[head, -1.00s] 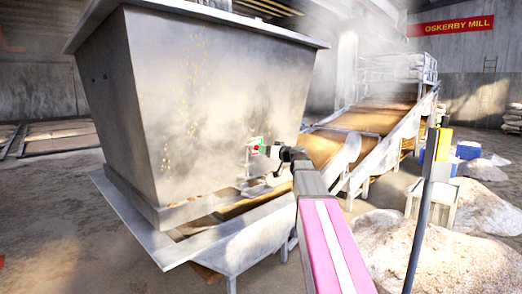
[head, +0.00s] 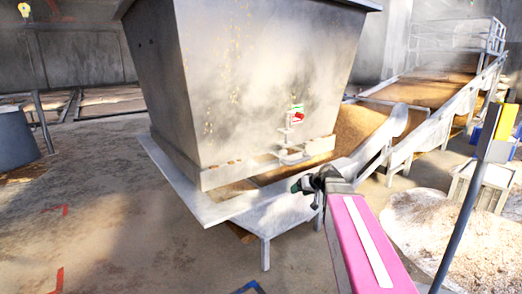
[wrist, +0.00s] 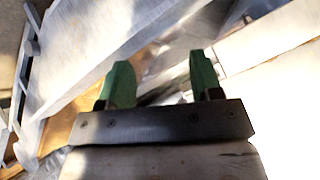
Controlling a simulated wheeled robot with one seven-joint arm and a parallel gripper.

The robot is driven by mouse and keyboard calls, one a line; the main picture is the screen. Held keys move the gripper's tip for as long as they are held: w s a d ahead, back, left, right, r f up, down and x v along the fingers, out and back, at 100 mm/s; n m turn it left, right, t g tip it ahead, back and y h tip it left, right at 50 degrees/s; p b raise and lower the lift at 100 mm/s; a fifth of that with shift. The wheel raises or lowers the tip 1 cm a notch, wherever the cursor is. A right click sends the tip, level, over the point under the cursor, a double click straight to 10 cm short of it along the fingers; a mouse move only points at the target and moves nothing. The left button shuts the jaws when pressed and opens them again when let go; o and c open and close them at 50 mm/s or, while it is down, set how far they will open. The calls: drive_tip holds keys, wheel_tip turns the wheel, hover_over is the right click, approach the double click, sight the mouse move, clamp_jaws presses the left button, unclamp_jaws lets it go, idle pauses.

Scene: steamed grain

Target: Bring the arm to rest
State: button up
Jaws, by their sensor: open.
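My gripper (wrist: 160,85) shows in the wrist view with its two green fingers apart and nothing between them. In the head view my gripper (head: 297,186) is small, at the end of my pink arm, in front of the low metal frame under the hopper. The large grey metal hopper (head: 250,80) stands at the centre. The wrist view is blurred, with pale metal rails behind the fingers.
A sloping conveyor (head: 425,90) carrying brown grain runs back to the right. A grey post with a yellow top (head: 485,140) stands at the right, by a pale grain heap (head: 425,225). A grey drum (head: 15,135) is at the left. The floor (head: 120,210) at front left is mostly clear.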

drive_tip(key=s+d+f+m+g+h, duration=0.1)
drive_tip(key=s+f+m+g+h, duration=0.2)
drive_tip(key=s+f, duration=1.6)
drive_tip(key=g+h, duration=0.3)
drive_tip(key=shift+d+f+g+h, duration=0.15)
drive_tip(key=shift+f+g+h, duration=0.1)
drive_tip(key=shift+g+h, duration=0.05)
drive_tip(key=shift+w, duration=0.15)
